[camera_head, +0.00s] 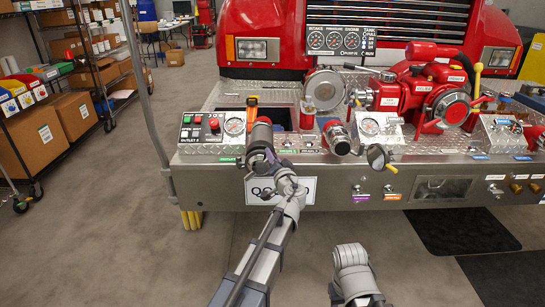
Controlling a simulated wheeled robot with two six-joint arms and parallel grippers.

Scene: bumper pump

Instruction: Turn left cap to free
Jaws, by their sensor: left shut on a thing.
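My left gripper (261,136) reaches up to the left outlet on the bumper's front panel. It is shut on the left cap there. The gripper and wrist cover nearly all of the cap, so its angle cannot be seen. A bit of red fitting (263,119) shows just above the gripper. To the right, another outlet with a silver end (338,138) sticks out toward me, clear of the gripper. Of my right arm only a grey link shows at the bottom middle; its gripper is not in view.
A control box with a red button (214,125) and a gauge (234,126) sit left of the gripper. A silver disc (324,90) and red pump (430,92) stand to the right. A dark round part with a yellow tip (378,157) juts from the bumper's front.

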